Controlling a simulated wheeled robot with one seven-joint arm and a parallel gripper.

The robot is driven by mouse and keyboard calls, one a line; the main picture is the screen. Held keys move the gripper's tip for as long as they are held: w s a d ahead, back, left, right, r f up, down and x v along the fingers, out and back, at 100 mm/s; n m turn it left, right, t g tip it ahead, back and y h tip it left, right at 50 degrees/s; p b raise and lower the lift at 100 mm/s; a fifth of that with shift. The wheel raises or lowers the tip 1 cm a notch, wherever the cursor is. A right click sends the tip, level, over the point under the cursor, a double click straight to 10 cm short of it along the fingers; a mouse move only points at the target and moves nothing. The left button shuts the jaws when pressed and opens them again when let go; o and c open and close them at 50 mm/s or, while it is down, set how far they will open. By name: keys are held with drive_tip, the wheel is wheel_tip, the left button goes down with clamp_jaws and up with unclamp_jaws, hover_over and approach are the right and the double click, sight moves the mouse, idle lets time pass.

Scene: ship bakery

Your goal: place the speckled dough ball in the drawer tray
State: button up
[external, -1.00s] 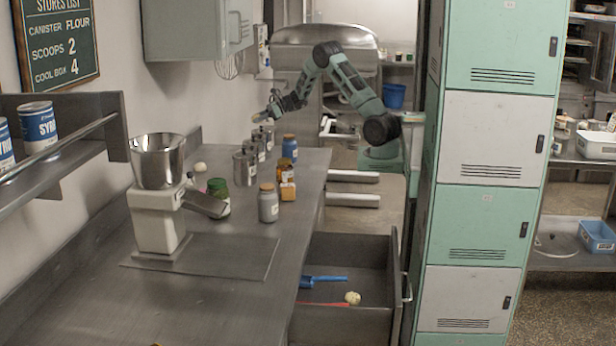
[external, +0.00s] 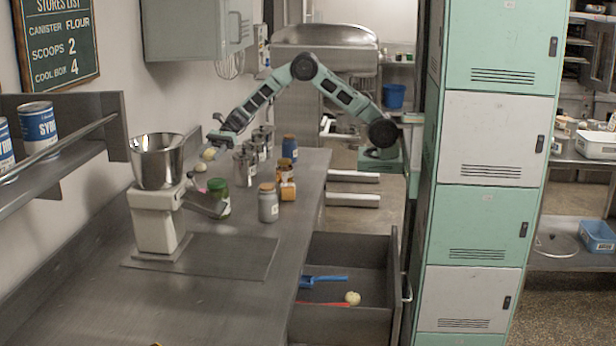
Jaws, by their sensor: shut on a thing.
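My gripper (external: 214,146) is shut on a pale, round dough ball (external: 209,154), held above the back left of the counter. Another pale ball (external: 200,167) shows just below it, on the counter near the wall. A third pale ball (external: 352,298) lies in the open drawer tray (external: 347,323), at its right side. The balls are too small here to tell which one is speckled.
The drawer also holds a blue scoop (external: 323,279) and a red utensil (external: 325,304). A mixer with a steel bowl (external: 158,160), a green jar (external: 218,197), a grey jar (external: 268,204) and metal canisters (external: 245,168) stand on the counter. Green and white lockers (external: 490,140) rise right of the drawer.

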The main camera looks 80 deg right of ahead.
drive_tip(key=s+a+n+g, duration=0.25)
drive_tip(key=s+a, duration=0.25)
drive_tip(key=a, duration=0.5)
drive_tip(key=s+a+n+g, duration=0.25)
drive_tip(key=s+a, duration=0.25)
drive_tip(key=a, duration=0.5)
drive_tip(key=n+g+p, duration=0.2)
drive_tip(key=n+g, duration=0.1)
drive_tip(key=g, duration=0.1)
hover_over(251, 250)
drive_tip(key=shift+h, duration=0.3)
wheel_tip(251, 250, down, 12)
drive_tip(key=shift+r, duration=0.15)
drive_tip(key=shift+f+p, duration=0.65)
drive_tip(key=shift+f, duration=1.85)
drive_tip(key=shift+f, duration=0.15)
drive_tip(key=o, duration=1)
drive_tip(key=shift+c, duration=0.2)
